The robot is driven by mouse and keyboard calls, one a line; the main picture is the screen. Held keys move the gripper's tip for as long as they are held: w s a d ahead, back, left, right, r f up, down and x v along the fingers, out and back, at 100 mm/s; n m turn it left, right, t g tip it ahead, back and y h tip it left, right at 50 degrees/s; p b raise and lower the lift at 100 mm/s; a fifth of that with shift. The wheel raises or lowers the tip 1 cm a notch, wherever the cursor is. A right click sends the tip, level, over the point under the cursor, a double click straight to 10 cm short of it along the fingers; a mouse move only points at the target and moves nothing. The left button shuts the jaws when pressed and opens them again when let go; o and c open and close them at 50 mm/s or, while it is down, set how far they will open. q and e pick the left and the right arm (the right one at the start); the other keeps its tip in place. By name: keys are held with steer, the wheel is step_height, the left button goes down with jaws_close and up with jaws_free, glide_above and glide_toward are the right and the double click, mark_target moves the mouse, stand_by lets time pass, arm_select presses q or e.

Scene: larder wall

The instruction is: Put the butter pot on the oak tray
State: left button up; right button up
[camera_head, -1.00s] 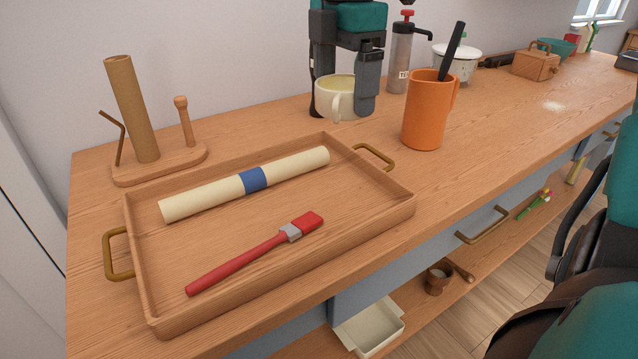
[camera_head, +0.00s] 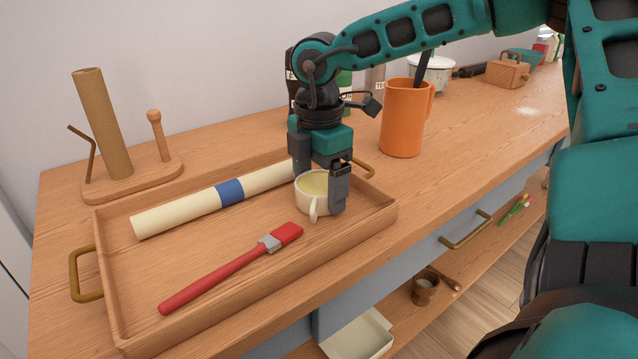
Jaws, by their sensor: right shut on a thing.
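The butter pot (camera_head: 310,197) is a small cream cup with a handle and pale yellow contents. My right gripper (camera_head: 319,188) points down and is shut on it, one finger on each side. The pot is upright inside the right end of the oak tray (camera_head: 165,295), beside the right end of a cream roll. I cannot tell whether its base touches the tray floor. The tray is a shallow wooden one with brass handles. My left gripper is not in view.
In the tray lie the cream roll (camera_head: 180,213) with a blue band and a red brush (camera_head: 225,270). An orange jug (camera_head: 404,120) stands behind and right of the tray. A wooden holder (camera_head: 130,180) with a tube stands at the back left.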

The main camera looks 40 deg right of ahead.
mark_target(319, 183)
steer(key=shift+r, duration=0.1)
steer(key=o, duration=1.1)
steer(key=shift+r, duration=0.1)
step_height(319, 183, up, 12)
steer(key=shift+f+p, duration=0.1)
steer(key=shift+p, duration=0.8)
